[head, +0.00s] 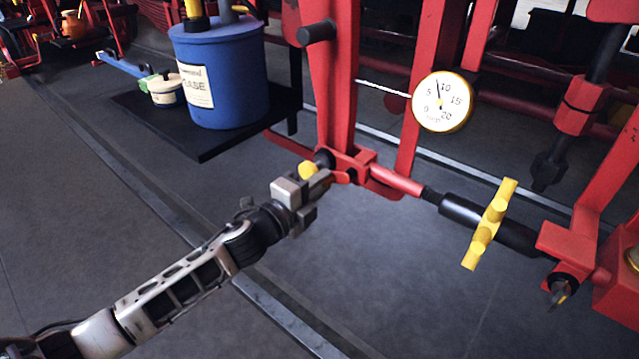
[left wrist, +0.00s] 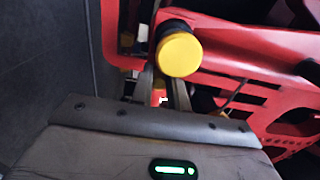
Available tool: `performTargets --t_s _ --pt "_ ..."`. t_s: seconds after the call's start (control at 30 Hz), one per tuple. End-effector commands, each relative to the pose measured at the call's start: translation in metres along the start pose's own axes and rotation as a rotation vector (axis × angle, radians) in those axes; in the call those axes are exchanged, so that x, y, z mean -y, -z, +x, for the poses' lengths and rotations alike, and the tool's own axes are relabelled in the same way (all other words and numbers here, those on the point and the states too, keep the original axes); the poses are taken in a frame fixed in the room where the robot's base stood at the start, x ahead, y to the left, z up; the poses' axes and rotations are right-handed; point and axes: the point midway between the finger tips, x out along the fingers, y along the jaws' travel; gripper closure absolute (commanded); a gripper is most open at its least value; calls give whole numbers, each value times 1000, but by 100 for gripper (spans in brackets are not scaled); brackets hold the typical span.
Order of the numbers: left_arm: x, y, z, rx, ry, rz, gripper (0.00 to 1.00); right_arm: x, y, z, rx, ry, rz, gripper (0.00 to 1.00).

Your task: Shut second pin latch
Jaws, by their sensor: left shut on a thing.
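The yellow-capped pin (head: 307,169) sits at the left end of the red joint at the foot of the upright red bar. In the left wrist view, its round yellow end (left wrist: 178,54) is just above my fingers and hides part of what lies behind. A small red latch tab (head: 341,177) sticks out beside the pin. My left gripper (head: 322,183) is at the joint, shut on the red tab. In the left wrist view, a bit of red shows between the fingers (left wrist: 162,92). How far the latch is turned is hard to tell. My right gripper is out of view.
A red and black rod with a yellow cross handle (head: 487,226) runs right from the joint. A round gauge (head: 442,102) hangs above it. A blue grease drum (head: 221,75) and a small pot (head: 165,92) stand on a dark platform at left. Floor in front is clear.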

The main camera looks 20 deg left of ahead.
Motion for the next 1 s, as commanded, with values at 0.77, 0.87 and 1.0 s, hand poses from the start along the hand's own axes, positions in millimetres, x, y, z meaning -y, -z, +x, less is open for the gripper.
performTargets --t_s 0.77,0.87,1.0 --pt "26 0 2 -8 24 1 100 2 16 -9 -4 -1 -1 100" --pt "26 0 2 -7 25 1 100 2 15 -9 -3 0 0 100" --pt "26 -1 2 -6 24 1 69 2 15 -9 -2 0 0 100"
